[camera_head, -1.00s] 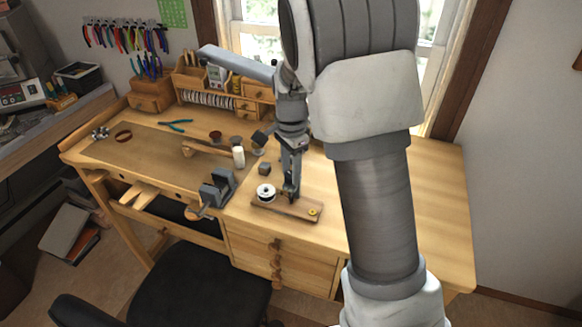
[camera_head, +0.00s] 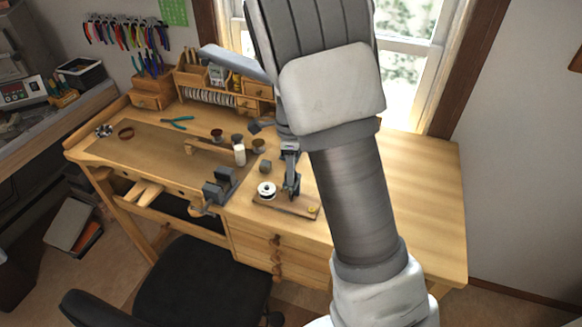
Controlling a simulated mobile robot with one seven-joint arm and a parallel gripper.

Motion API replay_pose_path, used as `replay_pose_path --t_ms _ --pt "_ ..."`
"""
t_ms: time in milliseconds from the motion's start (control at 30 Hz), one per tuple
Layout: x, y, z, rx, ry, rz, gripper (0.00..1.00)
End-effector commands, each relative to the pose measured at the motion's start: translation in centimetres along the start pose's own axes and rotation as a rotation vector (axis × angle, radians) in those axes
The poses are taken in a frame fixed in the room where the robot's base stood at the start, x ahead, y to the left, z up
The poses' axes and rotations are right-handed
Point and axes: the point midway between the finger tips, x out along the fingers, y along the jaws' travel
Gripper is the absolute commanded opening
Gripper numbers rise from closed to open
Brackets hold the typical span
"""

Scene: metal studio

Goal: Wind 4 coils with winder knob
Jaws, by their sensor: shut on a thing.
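The winder's wooden base board (camera_head: 302,208) lies on the right part of the workbench. A white spool (camera_head: 266,190) with a dark centre stands on its left end, and a small yellow disc (camera_head: 312,210) sits at its right end. My gripper (camera_head: 289,191) points down over the middle of the board, just right of the spool. It is shut on a small part there, likely the winder knob, which is too small and too covered by the fingers to make out. Any wire on the spool is too small to tell.
A grey vise (camera_head: 218,187) is at the bench's front edge, left of the board. A white cylinder (camera_head: 239,155) and a small dark cube (camera_head: 265,166) stand behind. A black chair (camera_head: 205,280) is in front. The bench's right side (camera_head: 425,200) is clear.

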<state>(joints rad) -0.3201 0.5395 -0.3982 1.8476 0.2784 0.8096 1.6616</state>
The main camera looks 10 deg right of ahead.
Motion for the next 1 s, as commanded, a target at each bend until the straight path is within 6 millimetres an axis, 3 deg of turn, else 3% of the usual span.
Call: replay_pose_path --t_ms 467,500,667,1000 --pt "-0.12 -0.12 0.03 0.016 -0.001 -0.004 0.00" --pt "-0.12 -0.12 0.03 0.016 -0.001 -0.004 0.43" --pt "-0.08 -0.08 0.02 0.016 -0.001 -0.003 0.71" --pt "-0.29 -0.05 0.03 0.015 -0.001 -0.002 0.71"
